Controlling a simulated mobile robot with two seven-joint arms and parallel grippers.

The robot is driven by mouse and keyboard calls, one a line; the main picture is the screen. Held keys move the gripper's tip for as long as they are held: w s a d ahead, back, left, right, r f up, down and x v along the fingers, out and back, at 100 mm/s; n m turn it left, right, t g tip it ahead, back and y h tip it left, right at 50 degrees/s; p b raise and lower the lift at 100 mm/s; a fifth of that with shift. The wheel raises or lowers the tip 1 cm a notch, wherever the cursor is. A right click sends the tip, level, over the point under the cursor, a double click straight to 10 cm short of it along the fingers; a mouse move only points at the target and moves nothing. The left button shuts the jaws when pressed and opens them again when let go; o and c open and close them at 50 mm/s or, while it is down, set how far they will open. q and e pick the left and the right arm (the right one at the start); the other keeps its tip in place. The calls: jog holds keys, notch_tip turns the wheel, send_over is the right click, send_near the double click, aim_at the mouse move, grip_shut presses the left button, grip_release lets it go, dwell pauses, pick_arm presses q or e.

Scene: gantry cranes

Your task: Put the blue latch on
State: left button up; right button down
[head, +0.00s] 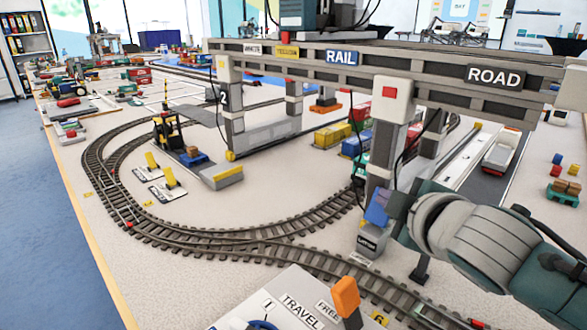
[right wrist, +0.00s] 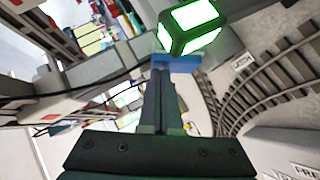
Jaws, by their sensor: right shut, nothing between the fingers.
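The blue latch (head: 377,208) is a small blue piece at the foot of the near crane leg, above a grey block with a label. In the right wrist view the blue latch (right wrist: 178,63) lies across the tips of my fingers, below a box glowing green (right wrist: 188,27). My right gripper (head: 391,208) comes in from the right and is at the latch. In the right wrist view its fingers (right wrist: 163,85) are together with nothing between them. The tips look close to or touching the latch; I cannot tell which. My left gripper is not in view.
The gantry crane (head: 340,60) spans overhead, its near leg (head: 382,150) beside my right gripper. Curved track (head: 260,240) runs in front. A travel panel (head: 290,305) with an orange-topped lever (head: 346,296) stands at the near edge. Black cables hang by the leg.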

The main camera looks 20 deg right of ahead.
jog(key=shift+w+d+r+m+p, duration=0.15)
jog(key=shift+d+r+m+p, duration=0.2)
jog(key=shift+p, duration=0.2)
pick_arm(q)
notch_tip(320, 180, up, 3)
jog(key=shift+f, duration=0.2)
pick_arm(e)
jog(key=shift+w+d+f, duration=0.15)
jog(key=shift+d+f, duration=0.15)
jog(key=shift+d, duration=0.1)
jog(key=shift+f, duration=0.1)
jog(key=shift+s+a+f, duration=0.25)
jog(key=shift+a+f, duration=0.05)
jog(key=shift+a, duration=0.4)
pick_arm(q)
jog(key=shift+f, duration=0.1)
